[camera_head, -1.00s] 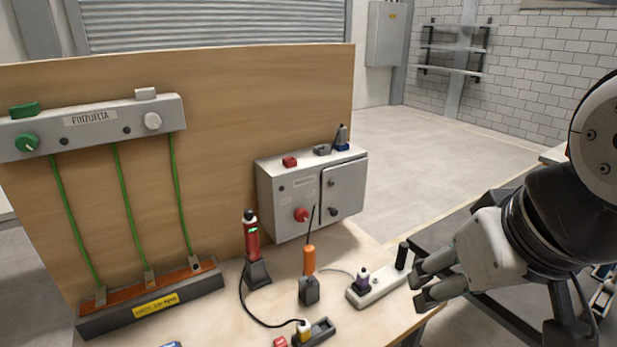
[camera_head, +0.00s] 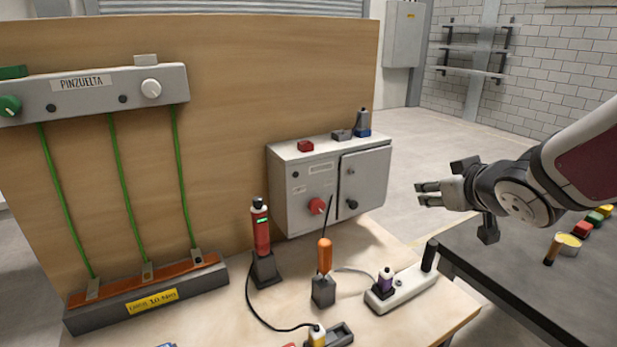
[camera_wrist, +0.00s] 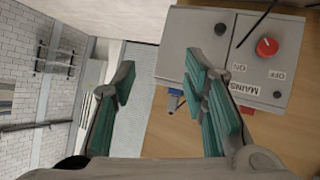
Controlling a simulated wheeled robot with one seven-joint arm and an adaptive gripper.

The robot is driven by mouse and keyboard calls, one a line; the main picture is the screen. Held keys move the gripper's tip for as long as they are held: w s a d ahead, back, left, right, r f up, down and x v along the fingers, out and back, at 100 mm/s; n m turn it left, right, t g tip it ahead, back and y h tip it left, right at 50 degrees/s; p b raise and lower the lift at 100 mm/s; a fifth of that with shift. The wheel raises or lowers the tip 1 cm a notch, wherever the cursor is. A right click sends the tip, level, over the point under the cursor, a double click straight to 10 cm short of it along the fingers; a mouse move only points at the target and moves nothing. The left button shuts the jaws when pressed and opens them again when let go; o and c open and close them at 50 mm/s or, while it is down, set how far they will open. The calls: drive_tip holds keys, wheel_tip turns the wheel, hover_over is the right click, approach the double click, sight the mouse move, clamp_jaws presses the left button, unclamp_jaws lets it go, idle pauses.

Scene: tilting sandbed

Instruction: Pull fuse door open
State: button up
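The grey fuse box (camera_head: 305,190) stands on the wooden bench against the board. Its fuse door (camera_head: 372,180) is the right part of the front, with a dark seam along its left edge and a black knob (camera_head: 351,203). The door looks closed. My gripper (camera_head: 425,194) is right of the box, apart from it, fingers pointing left. In the wrist view my gripper (camera_wrist: 160,78) is open and empty. The fuse box (camera_wrist: 277,85) is beyond the fingers at upper right there, and one finger hides part of the door side.
An orange screwdriver (camera_head: 324,257), a red tool (camera_head: 261,232) and a white power strip (camera_head: 402,288) stand on the bench before the box. A dark table (camera_head: 530,270) is at right.

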drive_tip(key=w+a+f+n+y+b, duration=0.2)
drive_tip(key=w+a+f+y+b, duration=0.15)
drive_tip(key=w+f+y, duration=0.35)
drive_tip(key=b, duration=0.2)
approach(355, 206)
drive_tip(key=shift+h, duration=0.4)
drive_tip(key=x, duration=0.8)
drive_tip(key=shift+s+a+r, duration=0.1)
drive_tip(key=shift+a+r, duration=0.05)
drive_tip(key=shift+a, duration=0.05)
drive_tip(key=shift+c, duration=0.6)
clamp_jaws()
